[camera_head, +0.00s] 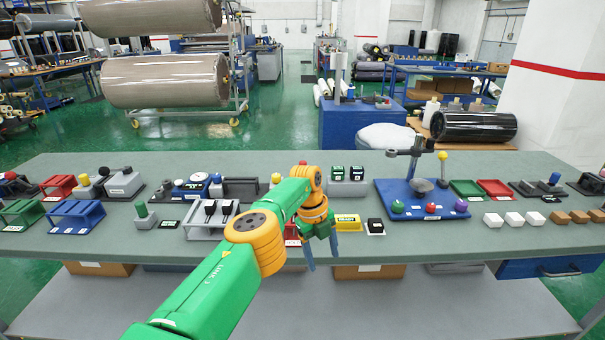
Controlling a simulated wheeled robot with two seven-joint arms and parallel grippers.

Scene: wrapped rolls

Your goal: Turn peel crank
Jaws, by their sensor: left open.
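A blue-based device (405,207) stands on the right half of the table. It carries a grey post with a side arm (408,153), a round grey part (423,185) and an upright rod with a yellow knob (442,156), which looks like a crank handle. Which part is the peel crank, I cannot tell for sure. My left gripper (322,254) is open and empty, pointing down near the table's front edge. It is left of the blue base and apart from it. My right gripper is out of view.
A yellow labelled block (347,222) and a small black block (375,226) lie between my left gripper and the blue base. A grey rack (195,220) stands left of my arm. White blocks (514,219) and red and green trays (494,188) lie at right.

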